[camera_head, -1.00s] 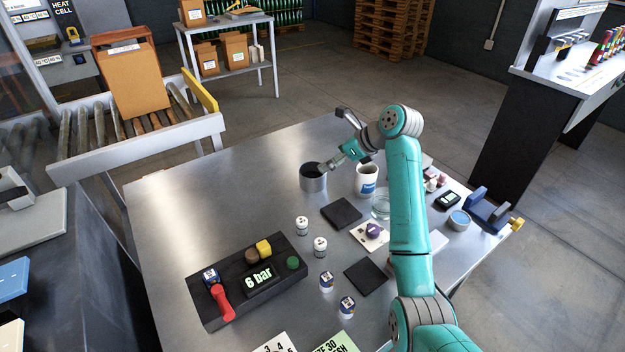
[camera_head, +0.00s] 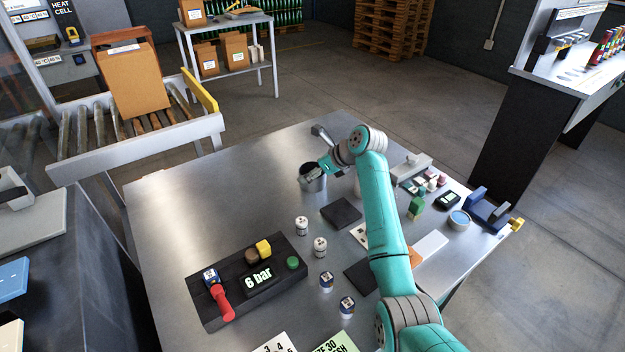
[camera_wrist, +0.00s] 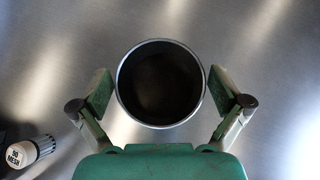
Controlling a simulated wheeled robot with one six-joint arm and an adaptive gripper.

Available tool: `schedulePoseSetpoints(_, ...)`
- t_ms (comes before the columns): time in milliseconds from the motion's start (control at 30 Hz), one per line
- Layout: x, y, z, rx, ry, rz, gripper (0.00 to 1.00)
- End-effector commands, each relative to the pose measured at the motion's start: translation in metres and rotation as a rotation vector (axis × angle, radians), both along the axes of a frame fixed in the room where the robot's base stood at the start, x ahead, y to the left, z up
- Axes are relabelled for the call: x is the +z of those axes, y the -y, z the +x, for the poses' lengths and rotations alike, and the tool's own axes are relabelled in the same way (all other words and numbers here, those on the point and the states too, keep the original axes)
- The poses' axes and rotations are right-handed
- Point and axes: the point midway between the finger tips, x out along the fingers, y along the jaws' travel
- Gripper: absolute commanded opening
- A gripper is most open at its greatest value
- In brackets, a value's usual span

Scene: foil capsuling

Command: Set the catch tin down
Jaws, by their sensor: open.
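The catch tin (camera_head: 314,184) is a grey metal cylinder with a dark, empty-looking inside. It stands upright on the steel table, towards the far side. My gripper (camera_head: 322,169) is at the tin's rim in the head view and partly covers it. In the wrist view my gripper (camera_wrist: 160,92) is open, with one finger on each side of the tin (camera_wrist: 160,121). The gaps between the finger pads and the tin wall are very small, and I cannot tell whether either pad touches.
A dark square pad (camera_head: 341,213) lies just in front of the tin. Small white jars (camera_head: 302,226) and a black tray (camera_head: 206,303) marked "6 bar" are nearer. A jar labelled "MESH" (camera_wrist: 30,151) shows at lower left. The steel table (camera_head: 215,200) is clear left of the tin.

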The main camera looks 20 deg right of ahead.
Motion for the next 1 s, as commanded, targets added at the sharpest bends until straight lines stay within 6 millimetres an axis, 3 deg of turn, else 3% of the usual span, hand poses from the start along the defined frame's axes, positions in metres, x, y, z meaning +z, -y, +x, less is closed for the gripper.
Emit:
schedulePoseSetpoints(133, 0.000, 0.000, 0.000, 0.000, 0.000, 0.000, 1.00)
schedulePoseSetpoints(367, 0.000, 0.000, 0.000, 0.000, 0.000, 0.000, 0.44)
schedulePoseSetpoints(433, 0.000, 0.000, 0.000, -0.001, 0.000, -0.001, 0.44)
schedulePoseSetpoints(467, 0.000, 0.000, 0.000, -0.001, 0.000, -0.001, 0.38)
schedulePoseSetpoints(733, 0.008, 0.001, 0.000, -0.001, 0.002, -0.001, 0.38)
schedulePoseSetpoints(1000, 0.055, 0.001, 0.001, -0.001, 0.005, -0.001, 0.38)
